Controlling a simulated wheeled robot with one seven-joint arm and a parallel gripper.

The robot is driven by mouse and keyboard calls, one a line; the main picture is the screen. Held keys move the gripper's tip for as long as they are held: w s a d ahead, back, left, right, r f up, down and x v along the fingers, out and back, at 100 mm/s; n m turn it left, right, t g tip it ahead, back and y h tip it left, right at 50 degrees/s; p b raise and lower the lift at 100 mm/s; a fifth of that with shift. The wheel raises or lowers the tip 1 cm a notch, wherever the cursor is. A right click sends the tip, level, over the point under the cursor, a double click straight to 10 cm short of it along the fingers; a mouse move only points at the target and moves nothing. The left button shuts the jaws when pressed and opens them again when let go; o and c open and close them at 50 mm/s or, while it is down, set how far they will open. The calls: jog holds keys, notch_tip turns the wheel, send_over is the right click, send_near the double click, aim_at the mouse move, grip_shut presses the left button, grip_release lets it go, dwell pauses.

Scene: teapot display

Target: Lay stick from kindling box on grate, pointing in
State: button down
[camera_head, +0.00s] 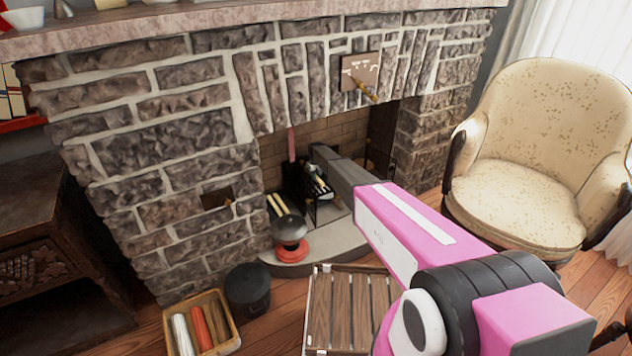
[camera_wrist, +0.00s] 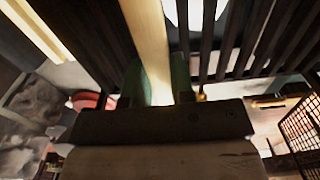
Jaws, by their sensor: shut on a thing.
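My gripper (camera_wrist: 156,84) is shut on a pale stick (camera_wrist: 149,35), gripped between its green finger pads in the wrist view. The stick runs away from the gripper among the dark bars of the grate (camera_wrist: 200,50); I cannot tell whether it touches them. In the head view my arm reaches into the fireplace opening, to the dark grate (camera_head: 293,188). My gripper there is small and partly hidden by my own wrist. The wooden box (camera_head: 233,325) at the bottom left holds several white, orange and brown pieces; I cannot tell if it is the kindling box.
A metal bowl on a red base (camera_head: 291,250) stands on the hearth, with two pale sticks (camera_head: 277,205) behind it. A black pot (camera_head: 247,290) and a slatted wooden piece (camera_head: 345,312) stand in front. A cream armchair (camera_head: 525,150) is at right. Stone walls flank the opening.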

jog(key=shift+f, duration=1.45)
jog(key=shift+f, duration=0.15)
jog(key=c, duration=1)
grip_release()
